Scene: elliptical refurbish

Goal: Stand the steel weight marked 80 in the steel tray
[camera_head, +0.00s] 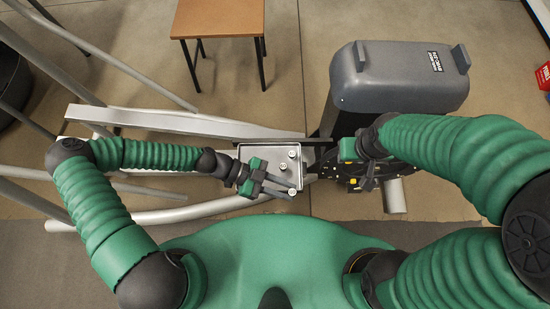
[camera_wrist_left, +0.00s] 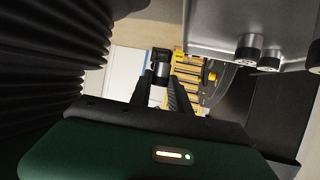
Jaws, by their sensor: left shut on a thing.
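The steel tray (camera_head: 244,152) is a shallow bright metal tray in the middle of the head view, and its side shows at the top right of the left wrist view (camera_wrist_left: 205,35). Small round steel weights, such as this one (camera_head: 292,153) and this one (camera_head: 283,166), stand in it. My left gripper (camera_head: 287,190) reaches over the tray's near right part from the left. It is shut on a small steel weight (camera_head: 292,191), which shows as a dark and silver cylinder between the fingers in the wrist view (camera_wrist_left: 161,68). No marking is legible. My right gripper (camera_head: 367,182) is right of the tray; its jaws are unclear.
The tray sits among the elliptical machine's grey frame bars (camera_head: 180,120). A wooden stool (camera_head: 218,18) stands behind. A yellow part (camera_wrist_left: 188,70) shows beyond the left fingers.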

